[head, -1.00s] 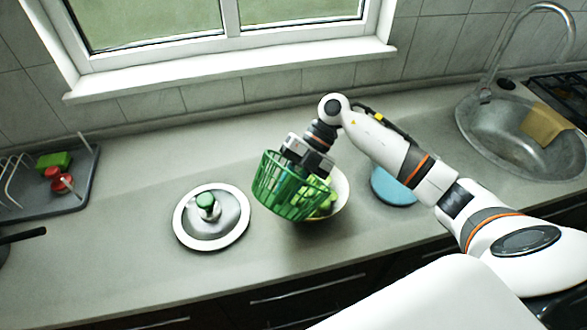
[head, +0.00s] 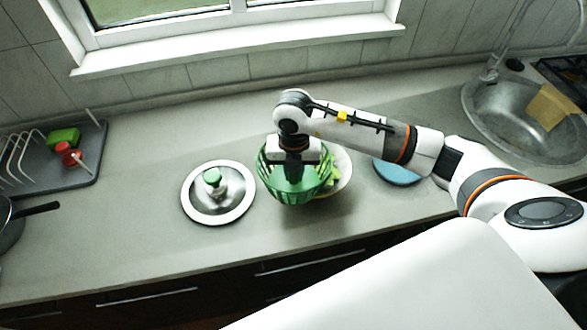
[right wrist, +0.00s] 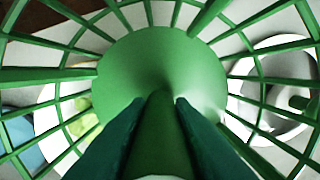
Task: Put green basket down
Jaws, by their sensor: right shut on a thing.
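The green basket (head: 291,191), slatted and open-topped, is roughly upright in the head view, between the lid and the bowl, and covers the bowl's left part. I cannot tell whether its base touches the counter or hangs above it. My right gripper (head: 293,170) points down into it. In the right wrist view the two dark fingers (right wrist: 159,101) are closed on a green upright part in the middle of the basket (right wrist: 150,58). My left gripper is in no view.
A white-rimmed lid with a green knob (head: 240,211) lies left of the basket. A pale bowl (head: 346,170) with green pieces stands close on its right, with a blue disc (head: 397,174) beyond. A dish rack (head: 70,177) and pan (head: 12,235) are at left. Counter in front is clear.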

